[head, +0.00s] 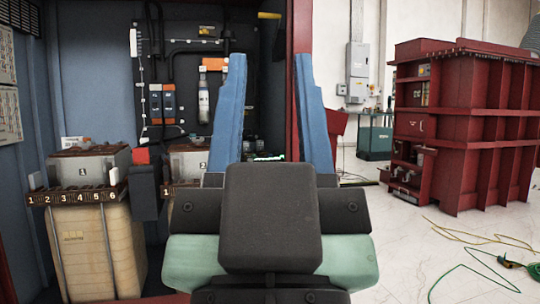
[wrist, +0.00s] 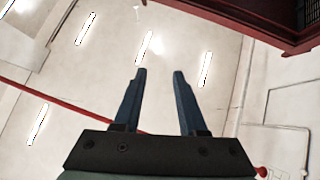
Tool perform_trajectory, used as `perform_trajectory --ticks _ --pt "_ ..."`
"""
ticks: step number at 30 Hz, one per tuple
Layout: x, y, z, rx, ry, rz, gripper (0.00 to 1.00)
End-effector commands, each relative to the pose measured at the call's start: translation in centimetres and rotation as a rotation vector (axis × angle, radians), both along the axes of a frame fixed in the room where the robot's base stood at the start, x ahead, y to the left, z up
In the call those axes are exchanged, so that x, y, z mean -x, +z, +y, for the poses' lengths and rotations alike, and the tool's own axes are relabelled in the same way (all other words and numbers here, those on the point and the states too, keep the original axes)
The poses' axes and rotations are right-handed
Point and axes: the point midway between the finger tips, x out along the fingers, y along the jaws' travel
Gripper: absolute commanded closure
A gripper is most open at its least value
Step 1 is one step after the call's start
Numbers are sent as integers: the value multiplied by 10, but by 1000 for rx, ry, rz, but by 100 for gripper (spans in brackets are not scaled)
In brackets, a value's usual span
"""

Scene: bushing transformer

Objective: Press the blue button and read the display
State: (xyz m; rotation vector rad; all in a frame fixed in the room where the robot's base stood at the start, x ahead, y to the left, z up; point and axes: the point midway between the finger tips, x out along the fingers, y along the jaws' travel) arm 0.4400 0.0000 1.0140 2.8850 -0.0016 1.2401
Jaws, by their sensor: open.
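My gripper (head: 270,60) is raised in front of the head camera, with its two blue fingers spread apart and nothing between them. In the wrist view my gripper (wrist: 160,74) is also open and empty, against the ceiling and white walls. I cannot make out a blue button or a display in either view. My gripper and wrist hide the middle of the head view, including part of the blue cabinet (head: 95,35).
A transformer unit (head: 95,235) with numbered terminals stands at the left inside the cabinet. Orange-and-grey devices (head: 162,103) hang on its back wall. A large red housing (head: 485,120) stands at the right. Yellow and green cables (head: 480,240) lie on the otherwise open right floor.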

Motion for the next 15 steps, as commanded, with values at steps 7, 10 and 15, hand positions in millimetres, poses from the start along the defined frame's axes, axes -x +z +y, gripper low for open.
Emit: perform_trajectory --ticks 7,10,15 --pt "0 0 0 0 0 0 100" --pt "0 0 0 0 0 0 100" --pt "0 0 0 0 0 0 100"
